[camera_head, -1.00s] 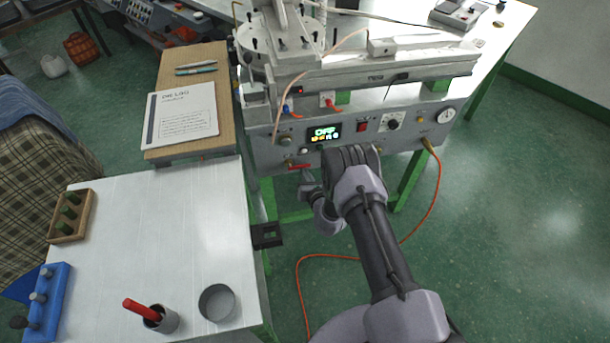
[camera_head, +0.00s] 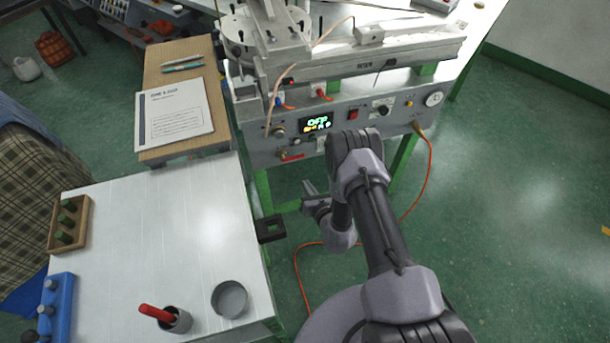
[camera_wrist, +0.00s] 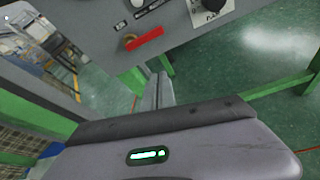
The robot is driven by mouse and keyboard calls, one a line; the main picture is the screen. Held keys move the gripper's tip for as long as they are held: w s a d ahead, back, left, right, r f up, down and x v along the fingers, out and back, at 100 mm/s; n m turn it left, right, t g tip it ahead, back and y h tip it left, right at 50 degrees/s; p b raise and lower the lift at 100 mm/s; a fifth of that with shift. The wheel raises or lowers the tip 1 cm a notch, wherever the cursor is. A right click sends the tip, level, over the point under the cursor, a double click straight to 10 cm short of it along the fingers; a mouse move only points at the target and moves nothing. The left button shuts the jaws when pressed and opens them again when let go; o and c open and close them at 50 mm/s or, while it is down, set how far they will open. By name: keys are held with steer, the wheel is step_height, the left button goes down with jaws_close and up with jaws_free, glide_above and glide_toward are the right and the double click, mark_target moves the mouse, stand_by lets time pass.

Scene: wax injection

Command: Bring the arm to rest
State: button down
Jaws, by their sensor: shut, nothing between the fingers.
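My arm reaches forward from the lower right in the head view and bends down in front of the wax injection machine (camera_head: 345,125). My gripper (camera_head: 308,188) is low, below the machine's front panel and to the right of the white table. In the wrist view, my gripper (camera_wrist: 163,78) shows its two fingers together with nothing between them. The machine's panel with a red handle (camera_wrist: 145,39) is beyond the fingers in that view.
The white table (camera_head: 150,235) at left bears a grey cup with a red-handled tool (camera_head: 175,320), a round tin (camera_head: 230,299), a wooden rack (camera_head: 84,203) and a blue rack (camera_head: 68,290). An orange cable (camera_head: 428,170) hangs to the green floor. Floor at right is clear.

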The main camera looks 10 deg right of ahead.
steer(key=w+a+r+n+g+y, duration=0.1)
steer(key=a+r+n+y, duration=0.35)
steer(key=r, duration=0.65)
steer(key=w+a+r+n+g+y, duration=0.1)
steer(key=w+a+r+n+y, duration=0.15)
steer(key=a+r, duration=0.6)
steer(key=s+a+r+n+g+y, duration=0.1)
steer(key=s+r+n+g+y, duration=0.15)
steer(key=s+r+n, duration=0.5)
steer(key=s+a+r+n+g+y, duration=0.1)
steer(key=s+a+r+n+g, duration=0.2)
steer(key=r, duration=0.8)
steer(key=s+d+r+n+g+h, duration=0.2)
steer(key=s+d+r+n, duration=0.15)
steer(key=s, duration=0.45)
steer(key=s+d+r+n+g+h, duration=0.2)
steer(key=s+r+n+h, duration=0.1)
steer(key=s+n, duration=0.3)
steer(key=s+d+r+n+t+h, duration=0.1)
steer(key=s+d+n+t+h, duration=0.1)
steer(key=d, duration=0.5)
steer(key=s+d+r+n+t+h, duration=0.1)
steer(key=s+d+n+t+h, duration=0.1)
steer(key=s+d+h, duration=0.3)
steer(key=shift+s+d, duration=1.05)
steer(key=shift+s, duration=0.15)
steer(key=shift+r, duration=0.1)
